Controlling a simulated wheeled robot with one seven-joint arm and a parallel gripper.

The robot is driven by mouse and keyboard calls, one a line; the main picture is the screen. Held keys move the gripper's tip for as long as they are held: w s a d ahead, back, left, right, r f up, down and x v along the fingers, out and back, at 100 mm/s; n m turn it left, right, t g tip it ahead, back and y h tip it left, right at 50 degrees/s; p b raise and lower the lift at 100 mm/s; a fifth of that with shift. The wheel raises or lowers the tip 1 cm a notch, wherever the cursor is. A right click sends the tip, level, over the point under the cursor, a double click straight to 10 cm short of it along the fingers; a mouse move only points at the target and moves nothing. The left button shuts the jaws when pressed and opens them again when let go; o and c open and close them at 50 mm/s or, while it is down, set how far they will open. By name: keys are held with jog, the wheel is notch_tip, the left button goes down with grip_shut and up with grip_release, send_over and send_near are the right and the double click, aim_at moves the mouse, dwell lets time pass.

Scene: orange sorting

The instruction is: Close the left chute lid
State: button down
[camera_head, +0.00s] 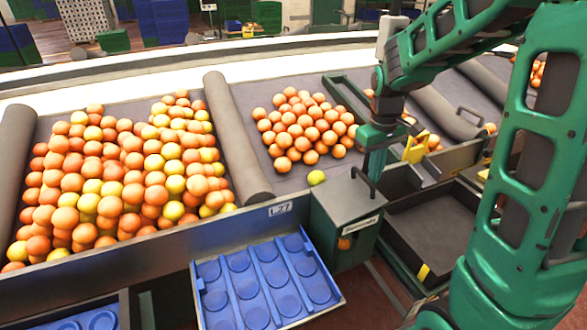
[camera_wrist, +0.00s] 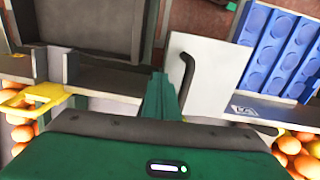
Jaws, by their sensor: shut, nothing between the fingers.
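A green chute box (camera_head: 333,240) stands at the front edge of the sorting bench, with a small label on its front and an orange showing in an opening below. Its grey lid (camera_head: 338,200) looks flat across the top, with a dark bar handle (camera_head: 366,182) at its right side. In the wrist view the lid (camera_wrist: 215,68) is a pale plate with the bent handle (camera_wrist: 187,75) near its left edge. My gripper (camera_head: 370,165) points down right by the handle, fingers together and empty. In the wrist view the fingers (camera_wrist: 160,95) are just left of the handle; contact cannot be told.
Many oranges (camera_head: 130,170) fill the left bay, and a smaller heap (camera_head: 303,125) lies beyond a grey divider (camera_head: 235,140). One yellow-green fruit (camera_head: 316,177) lies near the lid. A blue tray (camera_head: 265,280) is front left; a dark crate (camera_head: 430,230) is right. A yellow bracket (camera_head: 416,148) stands close to my arm.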

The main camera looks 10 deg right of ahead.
jog(key=shift+r, duration=0.15)
notch_tip(320, 180, up, 16)
jog(key=h, duration=0.4)
send_over(362, 174)
jog(key=s+a, duration=0.1)
jog(key=a, duration=0.6)
jog(key=shift+t, duration=0.4)
jog(key=x, duration=1.4)
jog(key=shift+s+d, duration=0.1)
jog(key=shift+s, duration=0.15)
